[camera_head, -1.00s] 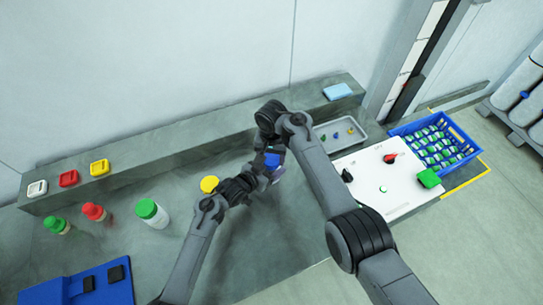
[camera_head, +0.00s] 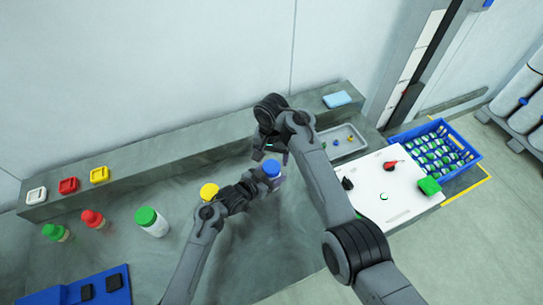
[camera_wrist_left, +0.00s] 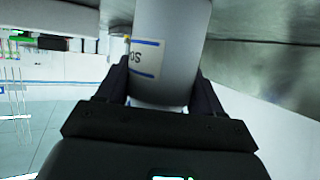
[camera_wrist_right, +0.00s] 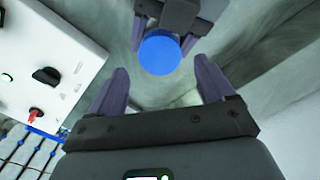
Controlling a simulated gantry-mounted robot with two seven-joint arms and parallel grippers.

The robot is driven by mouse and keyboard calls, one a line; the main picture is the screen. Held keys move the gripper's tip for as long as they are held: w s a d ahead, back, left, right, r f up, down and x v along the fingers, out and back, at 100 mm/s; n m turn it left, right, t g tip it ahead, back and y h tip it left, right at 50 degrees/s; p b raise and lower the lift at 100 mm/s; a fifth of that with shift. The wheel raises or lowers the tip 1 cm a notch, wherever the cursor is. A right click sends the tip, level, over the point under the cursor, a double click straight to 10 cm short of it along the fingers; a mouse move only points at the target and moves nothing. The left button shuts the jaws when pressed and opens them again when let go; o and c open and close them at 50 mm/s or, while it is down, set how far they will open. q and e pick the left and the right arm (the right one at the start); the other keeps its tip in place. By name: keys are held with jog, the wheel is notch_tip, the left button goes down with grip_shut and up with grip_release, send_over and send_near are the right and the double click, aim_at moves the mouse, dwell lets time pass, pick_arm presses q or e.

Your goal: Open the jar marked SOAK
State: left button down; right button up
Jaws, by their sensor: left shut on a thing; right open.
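The jar (camera_wrist_left: 170,55) is pale grey-white, with a blue-edged label whose visible letters read "SO", upside down in the left wrist view. My left gripper (camera_head: 255,187) is shut around the jar's body, a finger on each side. The jar's blue lid (camera_head: 272,168) sits at its top in the head view; in the right wrist view the lid (camera_wrist_right: 160,52) shows as a blue disc. My right gripper (camera_head: 268,150) is open and apart from the lid, its fingers pointing toward it. The left wrist view does not show the lid.
A yellow-capped jar (camera_head: 209,191) stands just left of my left gripper. Green (camera_head: 147,218) and red-capped jars (camera_head: 92,218) stand farther left. A white panel with knobs (camera_head: 390,190), a grey tray (camera_head: 343,143) and a blue crate (camera_head: 436,150) are at the right.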

aim_at(272, 166)
notch_tip(272, 166, up, 2)
jog(key=m, duration=0.4)
jog(key=shift+r+m, duration=0.2)
jog(key=shift+m, duration=0.2)
jog(key=shift+r+m, duration=0.15)
jog(key=shift+m, duration=0.55)
jog(key=shift+f, duration=3.75)
jog(key=c, duration=1.1)
jog(key=n, duration=0.6)
jog(key=shift+n, duration=0.4)
